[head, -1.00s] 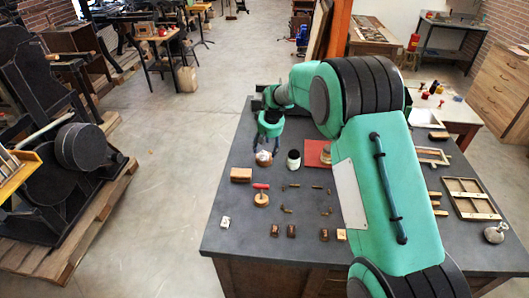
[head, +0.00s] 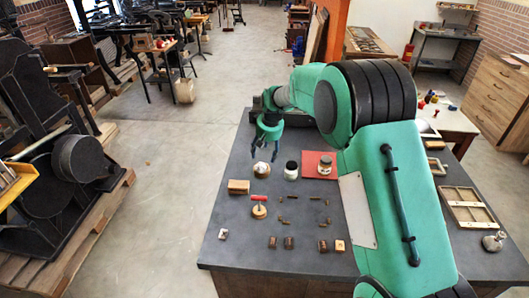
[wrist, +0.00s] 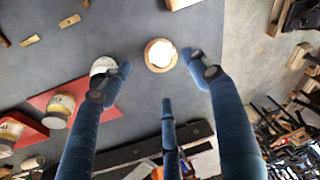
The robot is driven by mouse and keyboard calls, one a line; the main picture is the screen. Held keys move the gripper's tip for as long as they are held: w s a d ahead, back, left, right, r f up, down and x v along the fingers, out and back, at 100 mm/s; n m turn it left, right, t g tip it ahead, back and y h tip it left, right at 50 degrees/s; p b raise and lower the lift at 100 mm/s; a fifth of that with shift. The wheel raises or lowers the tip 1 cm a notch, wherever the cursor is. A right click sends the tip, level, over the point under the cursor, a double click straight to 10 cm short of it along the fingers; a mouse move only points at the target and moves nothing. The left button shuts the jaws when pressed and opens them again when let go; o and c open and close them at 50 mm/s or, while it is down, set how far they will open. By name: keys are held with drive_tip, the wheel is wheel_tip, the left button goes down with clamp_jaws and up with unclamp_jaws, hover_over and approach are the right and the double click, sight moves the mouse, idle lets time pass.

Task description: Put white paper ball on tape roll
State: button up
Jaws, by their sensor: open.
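The white paper ball (head: 261,165) rests on top of the tan tape roll (head: 261,174) on the dark tabletop, left of a white jar. In the wrist view the white paper ball (wrist: 161,52) fills the middle of the tape roll (wrist: 149,64), whose tan rim shows around it. My gripper (head: 268,145) is open and empty, above and just behind the pair in the head view. In the wrist view the fingers of my gripper (wrist: 163,80) are spread wide, and none visibly touches the ball or roll.
A white jar with a dark lid (head: 291,171) stands close to the right of the roll. A red mat (head: 312,158) with another jar (head: 325,166) lies beyond it.

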idle(0.3)
drive_tip(key=s+d+r+m+t, duration=0.1)
drive_tip(key=s+d+r, duration=0.8)
drive_tip(key=s+r, duration=0.3)
drive_tip(key=s+d+r+m+t, duration=0.1)
drive_tip(key=s+d+r, duration=0.9)
drive_tip(key=s+r, duration=0.15)
drive_tip(key=s+d+m, duration=0.1)
drive_tip(key=s+d, duration=0.2)
drive_tip(key=s, duration=0.7)
drive_tip(key=s+d+m+h, duration=0.1)
drive_tip(key=s+d, duration=0.3)
drive_tip(key=s, duration=0.6)
drive_tip(key=s+d+m+t, duration=0.1)
drive_tip(key=s+d, duration=0.2)
drive_tip(key=s, duration=0.7)
drive_tip(key=shift+s+d+h, duration=0.25)
drive_tip(key=shift+s+h, duration=0.05)
drive_tip(key=shift+s, duration=0.05)
drive_tip(key=shift+f+b, duration=0.7)
